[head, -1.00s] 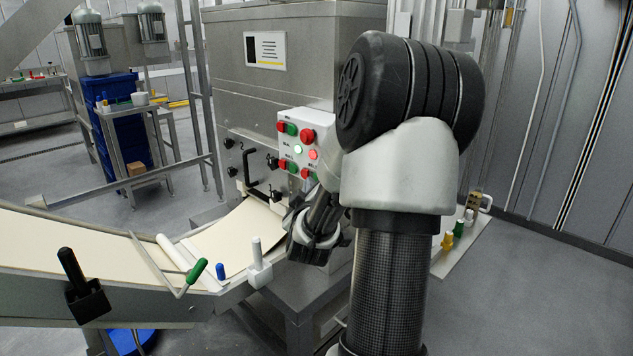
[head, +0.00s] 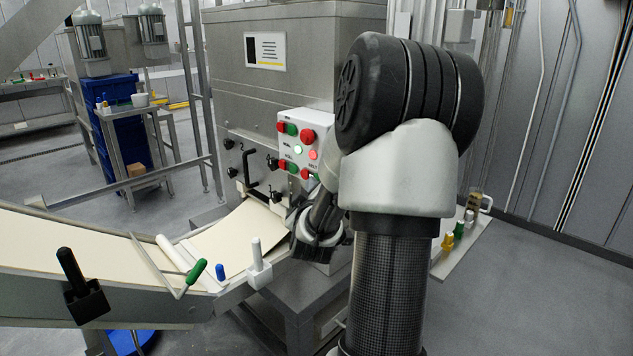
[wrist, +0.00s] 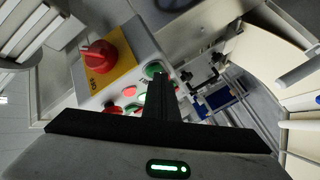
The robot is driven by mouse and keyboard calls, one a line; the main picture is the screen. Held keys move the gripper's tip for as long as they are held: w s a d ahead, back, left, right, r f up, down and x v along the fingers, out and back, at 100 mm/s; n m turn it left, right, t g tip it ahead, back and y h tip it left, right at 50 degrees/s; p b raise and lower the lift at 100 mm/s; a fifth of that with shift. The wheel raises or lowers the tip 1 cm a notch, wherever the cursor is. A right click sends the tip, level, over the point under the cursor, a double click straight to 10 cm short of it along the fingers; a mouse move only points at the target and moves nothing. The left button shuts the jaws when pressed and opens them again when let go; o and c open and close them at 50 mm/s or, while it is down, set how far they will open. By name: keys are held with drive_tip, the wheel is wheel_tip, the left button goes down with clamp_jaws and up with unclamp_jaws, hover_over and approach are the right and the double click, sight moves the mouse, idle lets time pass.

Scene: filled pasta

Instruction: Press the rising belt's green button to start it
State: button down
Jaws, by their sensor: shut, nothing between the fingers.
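The white control box (head: 322,119) is on the front of the steel machine, with red and green buttons and lit white and red lamps. In the head view a lower green button (head: 293,168) shows; my arm covers the box's lower right corner. In the wrist view a green button (wrist: 153,69) is at the tip of my gripper (wrist: 158,82). The fingers are shut and empty, pointing at the box face. I cannot tell whether they touch the button. The belt (head: 240,232) meets the machine at lower left.
A large red knob on a yellow plate (wrist: 97,54) is on the box, close left of my fingers. Black handles (head: 250,165) stick out of the machine front. A green-handled scraper (head: 196,271) lies at the belt edge.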

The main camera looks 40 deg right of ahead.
drive_tip(key=shift+s+a+b, duration=0.1)
drive_tip(key=shift+a+b, duration=0.3)
drive_tip(key=shift+a, duration=0.4)
drive_tip(key=shift+s+a+b, duration=0.2)
drive_tip(key=shift+a+b, duration=0.5)
drive_tip(key=shift+a, duration=1.8)
